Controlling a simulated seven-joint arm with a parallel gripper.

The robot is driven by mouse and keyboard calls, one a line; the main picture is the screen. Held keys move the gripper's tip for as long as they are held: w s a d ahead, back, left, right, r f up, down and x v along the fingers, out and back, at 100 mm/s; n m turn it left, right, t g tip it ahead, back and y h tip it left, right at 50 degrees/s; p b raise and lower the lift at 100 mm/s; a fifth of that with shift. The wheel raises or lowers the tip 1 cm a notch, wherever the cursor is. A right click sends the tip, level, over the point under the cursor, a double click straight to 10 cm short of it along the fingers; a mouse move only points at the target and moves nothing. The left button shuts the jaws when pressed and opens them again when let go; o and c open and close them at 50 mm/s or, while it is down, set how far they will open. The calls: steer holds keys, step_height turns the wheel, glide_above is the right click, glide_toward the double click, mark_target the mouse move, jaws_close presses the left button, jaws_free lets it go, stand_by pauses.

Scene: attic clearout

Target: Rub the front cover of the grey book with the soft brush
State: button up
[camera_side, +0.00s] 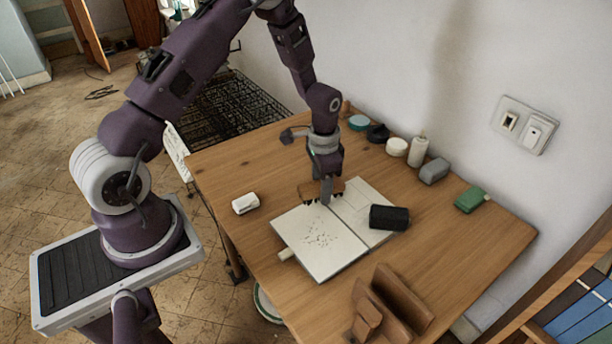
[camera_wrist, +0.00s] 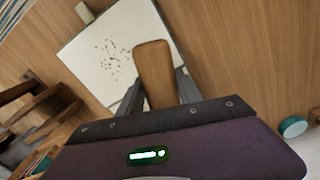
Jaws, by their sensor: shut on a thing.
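The pale grey-white book (camera_side: 318,240) lies on the wooden table, looking spread open in two halves in the side view. Its near-left half carries a scatter of dark specks, which also shows on the book in the wrist view (camera_wrist: 92,58). My gripper (camera_side: 326,196) points down over the book's far edge and is shut on the brown wooden brush (camera_side: 337,186). In the wrist view the brush (camera_wrist: 155,72) sits between the two dark fingers (camera_wrist: 157,92), beside the specks.
A black block (camera_side: 389,218) lies at the book's right half. A small white block (camera_side: 245,203) stands left. A brown wooden holder (camera_side: 400,298) is at the front edge. A green block (camera_side: 470,199), grey block (camera_side: 434,171) and white bottle (camera_side: 418,152) line the wall side.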

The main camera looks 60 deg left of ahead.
mark_target(308, 233)
steer(key=shift+m, duration=0.6)
steer(key=d, duration=0.1)
steer(key=s+d, duration=0.1)
steer(key=d+r, duration=0.1)
steer(key=d, duration=0.1)
steer(key=shift+s, duration=0.25)
steer(key=shift+f, duration=0.15)
steer(key=shift+f, duration=2.45)
steer(key=shift+f, duration=0.45)
steer(key=shift+s, duration=1.4)
steer(key=shift+s, duration=1.25)
